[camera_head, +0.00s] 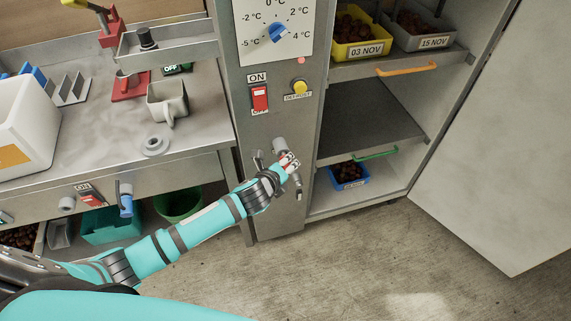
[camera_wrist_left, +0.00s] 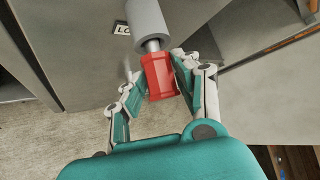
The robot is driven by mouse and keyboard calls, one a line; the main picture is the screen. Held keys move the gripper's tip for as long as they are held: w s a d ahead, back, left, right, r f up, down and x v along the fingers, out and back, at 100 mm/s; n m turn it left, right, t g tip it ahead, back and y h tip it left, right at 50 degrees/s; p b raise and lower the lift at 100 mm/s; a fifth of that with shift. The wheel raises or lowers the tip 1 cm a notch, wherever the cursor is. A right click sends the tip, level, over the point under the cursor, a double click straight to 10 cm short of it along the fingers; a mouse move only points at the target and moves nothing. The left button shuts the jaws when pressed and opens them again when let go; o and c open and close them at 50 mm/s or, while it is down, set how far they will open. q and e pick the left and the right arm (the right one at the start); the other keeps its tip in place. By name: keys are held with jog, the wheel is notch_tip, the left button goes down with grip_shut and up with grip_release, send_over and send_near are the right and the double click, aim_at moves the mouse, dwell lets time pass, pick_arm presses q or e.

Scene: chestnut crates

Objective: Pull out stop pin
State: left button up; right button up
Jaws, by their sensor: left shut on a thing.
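The stop pin shows in the left wrist view as a red grip (camera_wrist_left: 159,77) on a short metal shaft (camera_wrist_left: 152,45). The shaft runs into a grey cylindrical housing (camera_wrist_left: 147,20) on the cabinet front. My left gripper (camera_wrist_left: 158,84) has its fingers on both sides of the red grip and is shut on it. In the head view my left gripper (camera_head: 288,160) is at the lower cabinet front, just below the grey housing (camera_head: 279,145), and mostly covers the pin. My right gripper is not in view.
The grey cabinet panel (camera_head: 273,205) carries a dial (camera_head: 276,32), a red ON switch (camera_head: 260,98) and a yellow button (camera_head: 299,87). Right of it are open shelves with crates and a wide-open door (camera_head: 495,150). A workbench (camera_head: 200,130) with a mug stands at left.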

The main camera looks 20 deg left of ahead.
pick_arm(q)
grip_shut()
jog(key=shift+s+d+p, duration=0.3)
jog(key=shift+s+d, duration=0.25)
jog(key=shift+s, duration=0.25)
jog(key=shift+s+d+p, duration=0.3)
jog(key=shift+s+d, duration=0.25)
jog(key=shift+s, duration=0.3)
jog(key=shift+s+d+p, duration=0.3)
jog(key=shift+s+d, duration=0.25)
jog(key=shift+s, duration=0.25)
jog(key=shift+s, duration=0.1)
